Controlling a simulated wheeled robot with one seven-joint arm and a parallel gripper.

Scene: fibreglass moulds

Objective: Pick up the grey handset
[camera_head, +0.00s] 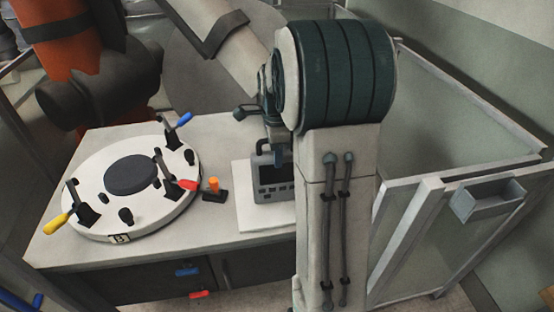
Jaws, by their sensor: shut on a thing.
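The grey handset (269,182) is a boxy upright thing with dark buttons on its front and a dark loop at its upper left. It is at the right end of the bench, at or just above a white pad (246,215). I cannot tell whether its base touches the pad. My gripper (278,154) comes down from above and is shut on the handset's upper part. My own arm hides the handset's right side and part of the jaws.
A round white mould (95,214) with yellow, blue and red clamp handles fills the bench's left. A small orange-topped switch (214,188) stands left of the pad. A glass-walled frame (430,192) stands close on the right. An orange machine (70,45) is behind.

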